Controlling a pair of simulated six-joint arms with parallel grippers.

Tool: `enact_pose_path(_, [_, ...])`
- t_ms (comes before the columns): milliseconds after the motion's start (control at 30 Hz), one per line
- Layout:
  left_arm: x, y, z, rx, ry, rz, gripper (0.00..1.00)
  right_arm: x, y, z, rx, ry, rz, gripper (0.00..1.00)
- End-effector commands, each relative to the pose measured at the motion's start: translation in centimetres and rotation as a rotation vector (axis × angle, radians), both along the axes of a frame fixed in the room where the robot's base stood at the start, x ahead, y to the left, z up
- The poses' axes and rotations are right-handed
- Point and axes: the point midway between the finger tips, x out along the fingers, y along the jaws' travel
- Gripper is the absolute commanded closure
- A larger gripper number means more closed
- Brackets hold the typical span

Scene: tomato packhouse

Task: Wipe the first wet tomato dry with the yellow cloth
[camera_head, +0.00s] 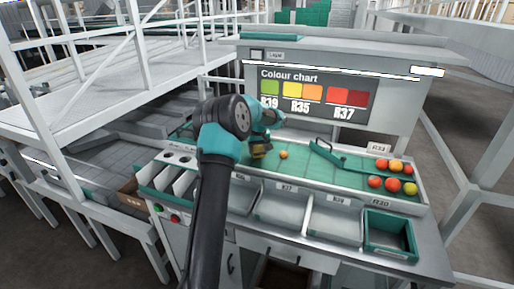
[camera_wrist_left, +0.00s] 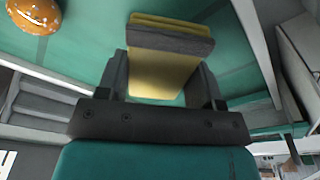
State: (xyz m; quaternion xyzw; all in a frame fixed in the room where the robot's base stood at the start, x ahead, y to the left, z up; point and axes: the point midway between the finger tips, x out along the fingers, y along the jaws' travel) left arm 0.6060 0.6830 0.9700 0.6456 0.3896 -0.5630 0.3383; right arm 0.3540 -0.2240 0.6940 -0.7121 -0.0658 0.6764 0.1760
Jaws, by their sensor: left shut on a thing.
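My left gripper (camera_head: 262,143) is over the green sorting surface, left of an orange tomato (camera_head: 283,155). It is shut on the folded yellow cloth (camera_head: 259,153), which hangs between the fingers. The cloth also shows in the left wrist view (camera_wrist_left: 160,75), with a grey-looking band across its fold. In the wrist view the orange tomato (camera_wrist_left: 35,15) is cut off by the upper left corner, has pale drops or specks on it, and is apart from the cloth. My own arm hides part of the bench. My right gripper is not in view.
Grey bins (camera_head: 334,215) and a green crate (camera_head: 389,232) line the front. A colour chart (camera_head: 315,93) stands behind.

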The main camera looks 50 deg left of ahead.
Motion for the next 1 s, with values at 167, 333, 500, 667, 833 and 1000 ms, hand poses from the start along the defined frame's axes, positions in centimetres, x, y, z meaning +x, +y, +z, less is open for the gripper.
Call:
enact_pose_path(167, [-0.2, -0.3, 0.0, -0.001, 0.000, 0.000, 0.69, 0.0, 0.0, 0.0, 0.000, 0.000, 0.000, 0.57])
enact_pose_path(333, [-0.2, -0.3, 0.0, 0.000, 0.000, 0.000, 0.69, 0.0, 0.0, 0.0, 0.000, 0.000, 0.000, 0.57])
enact_pose_path(500, [-0.1, -0.2, -0.1, 0.000, 0.000, 0.000, 0.69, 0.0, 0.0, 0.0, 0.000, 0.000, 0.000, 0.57])
enact_pose_path(667, [0.2, 0.3, 0.0, 0.001, -0.001, 0.001, 0.69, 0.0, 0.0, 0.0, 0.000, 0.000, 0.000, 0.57])
enact_pose_path(833, [0.5, 0.9, -0.1, 0.000, 0.000, 0.002, 0.69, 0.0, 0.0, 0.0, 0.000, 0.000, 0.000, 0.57])
enact_pose_path(1000, [0.8, 1.4, 0.0, -0.001, -0.001, 0.001, 0.69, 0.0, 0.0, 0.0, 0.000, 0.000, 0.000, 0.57])
